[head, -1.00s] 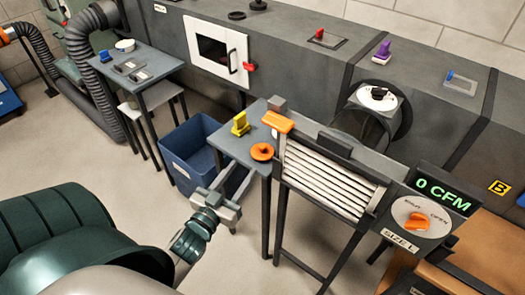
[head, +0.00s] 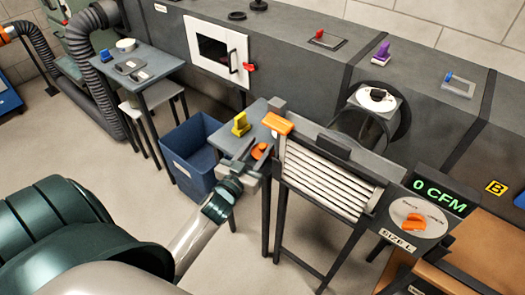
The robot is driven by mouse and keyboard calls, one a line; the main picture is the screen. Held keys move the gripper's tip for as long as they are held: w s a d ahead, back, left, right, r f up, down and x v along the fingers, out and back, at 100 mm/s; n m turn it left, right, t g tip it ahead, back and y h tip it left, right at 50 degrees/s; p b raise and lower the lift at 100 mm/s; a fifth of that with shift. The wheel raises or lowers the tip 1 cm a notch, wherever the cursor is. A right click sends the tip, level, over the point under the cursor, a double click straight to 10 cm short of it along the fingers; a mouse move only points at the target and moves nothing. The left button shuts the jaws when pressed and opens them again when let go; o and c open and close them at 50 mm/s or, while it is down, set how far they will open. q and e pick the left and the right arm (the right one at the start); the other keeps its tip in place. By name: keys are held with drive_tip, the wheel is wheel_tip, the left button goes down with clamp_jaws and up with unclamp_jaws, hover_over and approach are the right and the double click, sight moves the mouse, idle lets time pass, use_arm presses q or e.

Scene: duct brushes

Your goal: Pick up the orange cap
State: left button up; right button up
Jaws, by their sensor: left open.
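The orange cap (head: 259,152) is a round orange piece on the small grey table (head: 262,108), near its front edge. My left gripper (head: 255,156) is open, with its fingers reaching over the front of the table at the cap. The gripper hides part of the cap. I cannot tell whether the fingers touch it. My right gripper is not in view.
A yellow brush-like block (head: 240,124) stands just behind the cap. An orange-handled slatted filter box (head: 330,172) is close on the right. A blue bin (head: 190,150) stands left of the table. A dial panel (head: 413,219) reads 0 CFM.

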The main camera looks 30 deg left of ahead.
sight(264, 144)
use_arm(q)
drive_tip(key=shift+w, duration=0.1)
drive_tip(key=shift+w+d+r, duration=0.1)
drive_tip(key=shift+w+r, duration=0.05)
drive_tip(key=shift+w, duration=0.5)
drive_tip(key=shift+w+p, duration=0.45)
drive_tip(key=shift+w, duration=1.45)
